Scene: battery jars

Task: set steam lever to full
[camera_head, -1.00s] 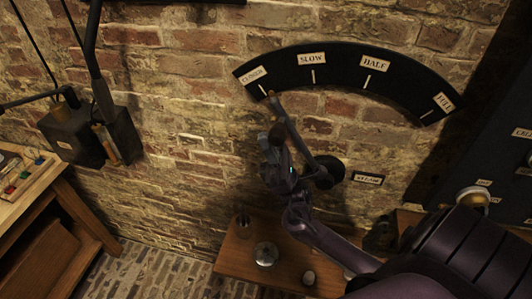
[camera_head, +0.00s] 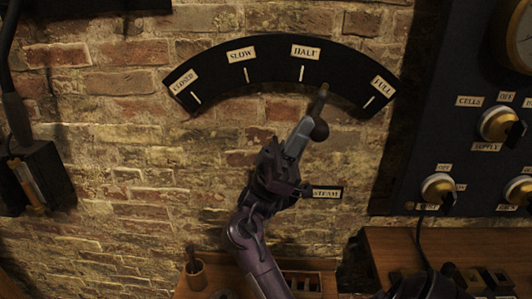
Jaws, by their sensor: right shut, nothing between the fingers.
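The steam lever (camera_head: 305,128) is a grey bar in front of a black arc scale (camera_head: 345,60) on the brick wall. Its upper tip lies between the HALF mark (camera_head: 301,73) and the FULL mark (camera_head: 369,101), nearer HALF. My right gripper (camera_head: 287,162) is shut and empty at the lower part of the lever, left of and below the knob. It hides the lever's pivot, and I cannot tell whether it touches the bar.
The STEAM label (camera_head: 327,193) is right of my gripper. A dark panel (camera_head: 420,160) with knobs stands at the right. A wooden shelf (camera_head: 225,280) with a small cup (camera_head: 196,274) lies below. A dark box (camera_head: 40,175) hangs at the left.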

